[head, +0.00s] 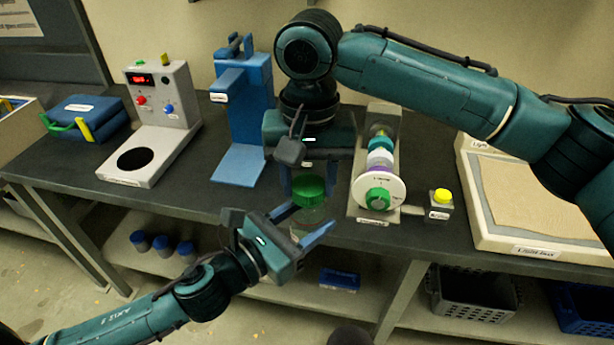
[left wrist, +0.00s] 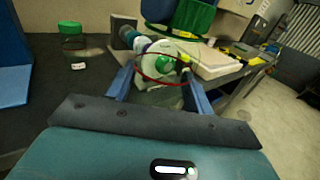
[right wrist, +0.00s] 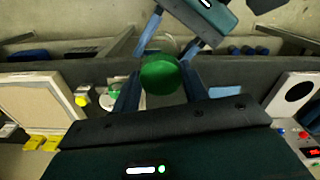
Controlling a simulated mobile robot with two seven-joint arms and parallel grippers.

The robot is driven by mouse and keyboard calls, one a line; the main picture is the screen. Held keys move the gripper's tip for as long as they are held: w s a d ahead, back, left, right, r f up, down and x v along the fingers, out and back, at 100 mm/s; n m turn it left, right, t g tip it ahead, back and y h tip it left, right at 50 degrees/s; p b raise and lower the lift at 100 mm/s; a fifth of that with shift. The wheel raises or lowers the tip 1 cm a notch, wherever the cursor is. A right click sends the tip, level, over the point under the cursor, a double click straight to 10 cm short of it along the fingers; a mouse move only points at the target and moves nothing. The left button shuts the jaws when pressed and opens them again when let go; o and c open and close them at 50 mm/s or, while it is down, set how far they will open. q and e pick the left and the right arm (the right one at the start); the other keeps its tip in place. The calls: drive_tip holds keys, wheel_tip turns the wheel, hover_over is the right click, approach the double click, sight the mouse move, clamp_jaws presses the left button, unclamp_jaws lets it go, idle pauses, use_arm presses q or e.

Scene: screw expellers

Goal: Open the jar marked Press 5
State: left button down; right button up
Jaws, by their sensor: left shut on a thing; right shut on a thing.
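A clear jar (head: 309,218) with a green lid (head: 309,189) is held off the front of the bench. My left gripper (head: 304,222) reaches in from the lower left, shut on the clear body, which also shows in the left wrist view (left wrist: 160,97). My right gripper (right wrist: 162,88) comes from above, shut on the green lid (right wrist: 160,74). In the left wrist view a red ring shows below the lid (left wrist: 195,15). No marking on this jar is readable.
A second green-lidded jar (left wrist: 72,36) stands on the bench behind a small label. A screw expeller (head: 381,165) with a white disc, a yellow button box (head: 440,203), a blue stand (head: 243,120), a grey meter unit (head: 160,115) and a light box (head: 530,240) occupy the bench.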

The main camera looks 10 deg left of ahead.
use_arm(q)
drive_tip(key=shift+s+d, duration=0.25)
use_arm(e)
drive_tip(key=n, duration=0.6)
drive_tip(key=shift+w+n, duration=0.1)
drive_tip(key=shift+n, duration=0.3)
drive_tip(key=n, duration=0.4)
drive_tip(key=shift+r, duration=0.1)
drive_tip(key=n, duration=0.6)
drive_tip(key=shift+w+d, duration=0.1)
drive_tip(key=n, duration=0.6)
drive_tip(key=shift+w+n, duration=0.1)
drive_tip(key=shift+n, duration=0.3)
drive_tip(key=n, duration=0.4)
drive_tip(key=shift+w, duration=0.1)
drive_tip(key=n, duration=0.4)
drive_tip(key=shift+n, duration=0.3)
drive_tip(key=n, duration=0.4)
drive_tip(key=shift+w, duration=0.1)
drive_tip(key=n, duration=0.6)
drive_tip(key=shift+a+r, duration=0.1)
drive_tip(key=shift+a, duration=0.15)
